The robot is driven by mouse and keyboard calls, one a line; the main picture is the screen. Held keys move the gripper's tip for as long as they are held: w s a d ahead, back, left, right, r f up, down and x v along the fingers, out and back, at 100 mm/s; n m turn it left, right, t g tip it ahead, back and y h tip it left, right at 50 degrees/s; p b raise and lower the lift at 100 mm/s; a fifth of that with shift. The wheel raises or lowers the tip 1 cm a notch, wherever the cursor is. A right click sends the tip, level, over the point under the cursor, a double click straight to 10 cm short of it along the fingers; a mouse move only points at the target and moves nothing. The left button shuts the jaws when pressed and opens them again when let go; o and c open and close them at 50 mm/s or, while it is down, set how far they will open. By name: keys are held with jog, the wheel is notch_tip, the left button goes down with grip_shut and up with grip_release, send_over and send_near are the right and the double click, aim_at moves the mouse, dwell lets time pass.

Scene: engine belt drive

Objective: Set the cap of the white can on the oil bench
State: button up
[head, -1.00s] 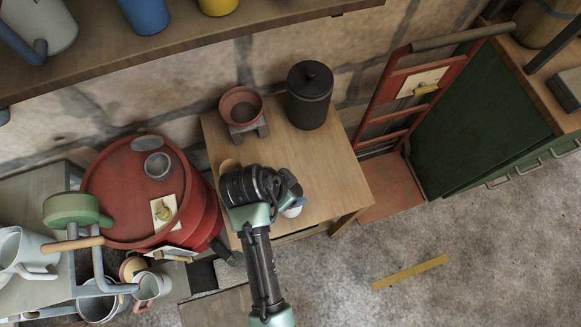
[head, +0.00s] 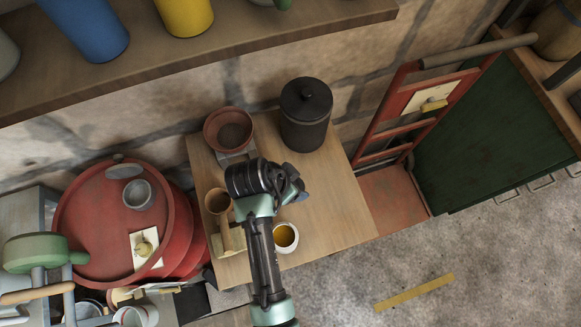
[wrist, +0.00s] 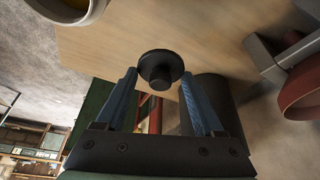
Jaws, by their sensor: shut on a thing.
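The white can (head: 285,241) stands uncapped on the wooden oil bench (head: 340,213), with yellow oil showing in its open mouth. Part of the can (wrist: 66,15) is at the top left of the wrist view. My gripper (wrist: 159,82) is shut on the black cap (wrist: 160,66), a round disc with a short stub, held between its blue fingers. The cap is clear of the can's mouth; its exact height above the bench is hard to tell. In the head view my gripper (head: 299,194) is above the bench, just behind the can, and hides the cap.
A dark lidded canister (head: 305,120) and a terracotta pot (head: 229,130) stand at the bench's back. A red drum (head: 105,225) is left, a red hand truck (head: 400,120) right. The bench's right side is bare.

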notch_tip(320, 180, down, 7)
jog(key=shift+r, duration=0.15)
jog(key=shift+s, duration=0.1)
jog(key=shift+f+b, duration=0.2)
jog(key=shift+b, duration=0.15)
jog(key=o, duration=1.3)
jog(key=shift+r, duration=0.1)
jog(key=shift+r, duration=0.1)
jog(key=p+v, duration=0.1)
jog(key=v, duration=1.1)
